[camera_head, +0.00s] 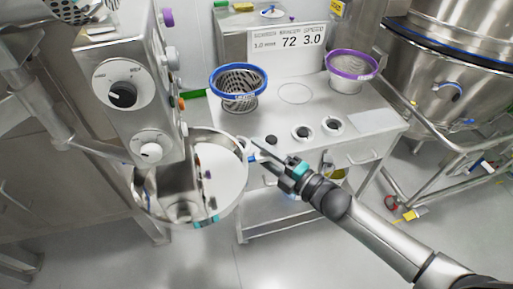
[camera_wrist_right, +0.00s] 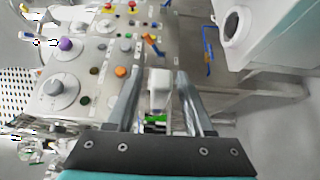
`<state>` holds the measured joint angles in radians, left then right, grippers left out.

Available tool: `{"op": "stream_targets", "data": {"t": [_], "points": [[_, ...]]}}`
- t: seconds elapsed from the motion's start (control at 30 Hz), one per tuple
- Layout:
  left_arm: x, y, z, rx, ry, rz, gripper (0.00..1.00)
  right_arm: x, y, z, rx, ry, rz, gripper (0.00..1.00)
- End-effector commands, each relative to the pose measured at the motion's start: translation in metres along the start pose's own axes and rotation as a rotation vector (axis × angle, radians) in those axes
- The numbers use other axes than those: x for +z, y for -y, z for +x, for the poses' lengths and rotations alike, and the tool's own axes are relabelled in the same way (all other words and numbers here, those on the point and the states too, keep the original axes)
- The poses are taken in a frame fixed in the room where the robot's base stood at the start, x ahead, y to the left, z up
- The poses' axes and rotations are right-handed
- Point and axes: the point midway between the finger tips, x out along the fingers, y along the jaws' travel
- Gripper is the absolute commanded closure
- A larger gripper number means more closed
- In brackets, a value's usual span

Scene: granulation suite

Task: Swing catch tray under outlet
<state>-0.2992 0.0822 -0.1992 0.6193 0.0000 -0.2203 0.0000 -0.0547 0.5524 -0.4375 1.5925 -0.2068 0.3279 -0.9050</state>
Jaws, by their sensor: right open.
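A round steel pan (camera_head: 239,203), which looks like the catch tray, sits below the grey control box at left centre in the head view. A pale disc or plate covers part of its inside, and a small fitting shows at its bottom. I cannot clearly make out the outlet. My right gripper (camera_head: 256,151) is open at the pan's right rim, its fingers pointing left; I cannot tell whether they touch it. In the right wrist view, the open fingers (camera_wrist_right: 160,76) have a pale, block-like part (camera_wrist_right: 159,92) between or beyond them. My left gripper is not in view.
A steel bench (camera_head: 345,95) holds a blue-rimmed mesh basket (camera_head: 240,98), a purple-rimmed sieve (camera_head: 352,66), knobs and a display (camera_head: 288,42). A control box with dials (camera_head: 118,72) stands left. A large steel vessel (camera_head: 450,60) stands right. The floor in front is clear.

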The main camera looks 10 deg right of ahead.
Motion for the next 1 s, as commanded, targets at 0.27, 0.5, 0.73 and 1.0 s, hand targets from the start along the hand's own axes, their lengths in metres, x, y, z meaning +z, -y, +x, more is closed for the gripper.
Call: {"op": "stream_targets", "data": {"t": [0.27,0.5,0.73,1.0], "points": [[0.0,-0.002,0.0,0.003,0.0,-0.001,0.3,0.0,0.0,0.016,0.0,0.0,0.0,0.47],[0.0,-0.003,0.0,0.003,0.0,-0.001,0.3,0.0,0.0,0.017,-0.001,0.0,0.0,0.47],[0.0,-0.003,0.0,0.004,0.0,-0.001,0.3,0.0,0.0,0.017,0.0,0.0,0.0,0.7],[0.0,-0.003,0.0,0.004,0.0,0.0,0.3,0.0,0.0,0.016,0.0,0.0,0.0,1.0]]}}
